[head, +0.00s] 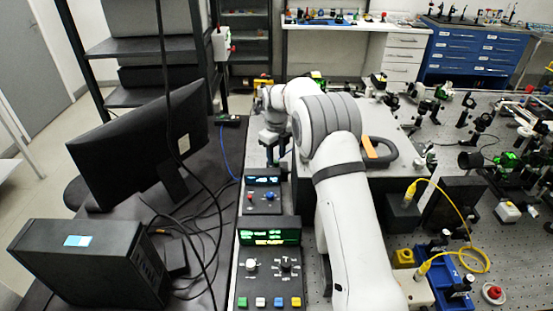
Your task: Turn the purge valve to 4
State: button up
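My gripper (273,147) points down above the bench, beyond the farther control box. It is small and dark here, and I cannot tell if its fingers are open or shut. The nearer control box (243,285) has a lit green display, a pale round knob (251,265), a dark knob (286,266) with white marks around it, and a row of coloured buttons. The farther box (284,203) has a display and small red and blue controls. No label reading purge valve is legible, so I cannot tell which control it is or its setting.
A monitor (140,150) and a black computer case (90,262) stand left, with loose cables beside the boxes. Optics and yellow fibre (470,240) crowd the right side. A large grey housing (397,130) with a dark handle lies behind my arm.

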aim_at(276, 161)
notch_tip(276, 161, up, 6)
jog(key=shift+r+b, duration=0.1)
jog(key=shift+b, duration=0.3)
